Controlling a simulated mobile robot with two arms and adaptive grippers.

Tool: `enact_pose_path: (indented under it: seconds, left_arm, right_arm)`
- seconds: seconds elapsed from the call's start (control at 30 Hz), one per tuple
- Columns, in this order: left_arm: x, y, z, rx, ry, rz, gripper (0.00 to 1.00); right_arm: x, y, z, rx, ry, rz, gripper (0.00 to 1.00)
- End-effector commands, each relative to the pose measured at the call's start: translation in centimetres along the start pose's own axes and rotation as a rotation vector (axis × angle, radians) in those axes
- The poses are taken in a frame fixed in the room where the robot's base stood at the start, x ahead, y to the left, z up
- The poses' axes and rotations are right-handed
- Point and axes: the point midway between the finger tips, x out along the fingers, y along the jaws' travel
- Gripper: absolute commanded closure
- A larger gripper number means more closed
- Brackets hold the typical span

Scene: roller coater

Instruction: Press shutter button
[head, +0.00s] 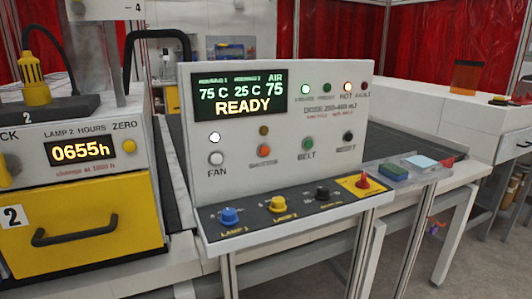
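The control panel (230,183) stands in the middle of the head view. Its orange button (264,150) sits between the white fan button (216,158) and the green belt button (307,144). The small label by the orange button is blurred but looks like "shutter". A dim amber lamp (264,131) is above it and looks unlit. The display (238,95) reads "READY", with 75 C, 25 C and air 75. Neither of my grippers is in view, and nothing covers the button.
A black reset button (348,137) is at right. Blue (230,216), yellow (278,204) and black (322,193) knobs and a red switch (363,180) stick up from the sloped ledge below. A lamp unit with a yellow drawer (75,215) stands at left. Small pads lie at right.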

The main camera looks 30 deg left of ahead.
Motion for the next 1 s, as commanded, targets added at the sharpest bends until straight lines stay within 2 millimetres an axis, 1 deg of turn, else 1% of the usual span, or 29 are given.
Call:
enact_pose_path:
  seconds: [0.03,0.07,0.1,0.13,1.0]
  left_arm:
    - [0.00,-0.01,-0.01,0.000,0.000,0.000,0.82]
    - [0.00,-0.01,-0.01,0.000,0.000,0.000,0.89]
    - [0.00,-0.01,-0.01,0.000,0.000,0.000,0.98]
    - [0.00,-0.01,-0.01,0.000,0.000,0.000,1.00]
    - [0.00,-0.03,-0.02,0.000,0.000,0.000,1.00]
  right_arm:
    - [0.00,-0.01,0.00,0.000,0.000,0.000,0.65]
    - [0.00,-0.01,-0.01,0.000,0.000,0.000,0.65]
    - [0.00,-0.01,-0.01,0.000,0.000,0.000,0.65]
    - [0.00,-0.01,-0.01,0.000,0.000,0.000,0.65]
    - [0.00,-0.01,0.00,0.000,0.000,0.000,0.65]
